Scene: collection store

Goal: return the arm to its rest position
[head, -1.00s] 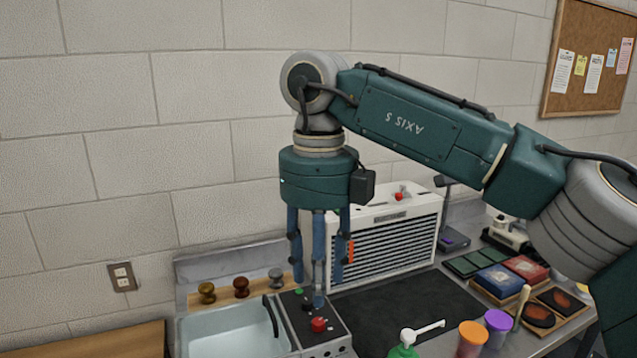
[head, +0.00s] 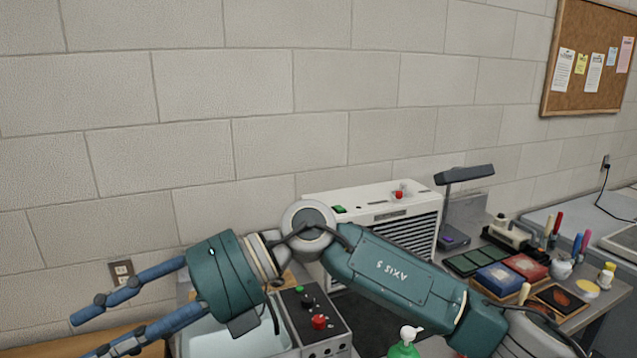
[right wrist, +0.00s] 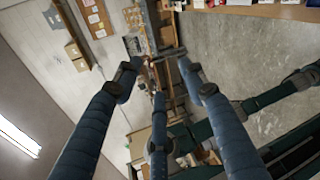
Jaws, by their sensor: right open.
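My right arm comes in from the lower right in the head view, with its wrist above the sink and control box. My right gripper (head: 85,335) is open and empty, its blue fingers pointing left and a little down, in front of the wall and above the wooden surface at the lower left. In the right wrist view the spread fingers of the right gripper (right wrist: 160,85) have nothing between them, and the room lies tilted beyond them. My left gripper is not in view.
A basin (head: 235,340) and a control box (head: 318,325) with a red knob lie below the arm. A white louvred unit (head: 350,208) stands behind it. A green pump bottle (head: 404,348), a lamp (head: 465,174) and trays of coloured pieces are to the right.

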